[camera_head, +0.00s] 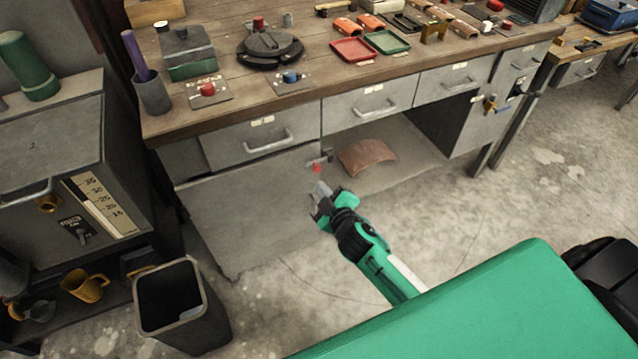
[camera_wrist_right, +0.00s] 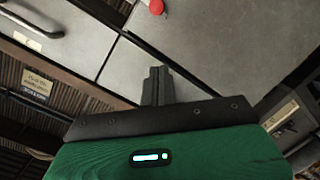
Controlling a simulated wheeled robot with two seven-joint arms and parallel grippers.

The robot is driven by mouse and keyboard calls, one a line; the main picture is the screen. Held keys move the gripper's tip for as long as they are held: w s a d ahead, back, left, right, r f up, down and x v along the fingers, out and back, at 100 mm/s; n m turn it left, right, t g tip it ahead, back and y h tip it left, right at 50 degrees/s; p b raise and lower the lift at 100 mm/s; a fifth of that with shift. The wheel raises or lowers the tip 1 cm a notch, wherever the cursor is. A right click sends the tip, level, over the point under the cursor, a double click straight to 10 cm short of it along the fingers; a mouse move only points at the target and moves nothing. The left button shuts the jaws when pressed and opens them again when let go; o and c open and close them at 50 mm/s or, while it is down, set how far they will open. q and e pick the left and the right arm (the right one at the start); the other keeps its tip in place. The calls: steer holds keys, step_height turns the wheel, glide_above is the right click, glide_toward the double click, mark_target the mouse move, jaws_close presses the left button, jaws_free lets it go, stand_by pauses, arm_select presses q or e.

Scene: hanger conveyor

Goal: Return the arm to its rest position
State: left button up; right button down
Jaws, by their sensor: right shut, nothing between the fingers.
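My right gripper (camera_head: 320,191) is in the middle of the head view, at the end of my green and black arm. It is in front of the lower part of the workbench, below the drawers, and looks empty. In the right wrist view its fingers (camera_wrist_right: 157,86) are together, with nothing between them, and grey cabinet panels lie beyond. My left gripper is not in view.
A wooden workbench (camera_head: 330,75) with grey drawers (camera_head: 262,136) stands ahead, with tools and trays on top. A dark bin (camera_head: 208,316) stands at lower left, beside a grey cabinet (camera_head: 50,140). A curved brown piece (camera_head: 367,156) lies under the bench. The floor at right is clear.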

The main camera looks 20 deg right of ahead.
stand_by(0.5)
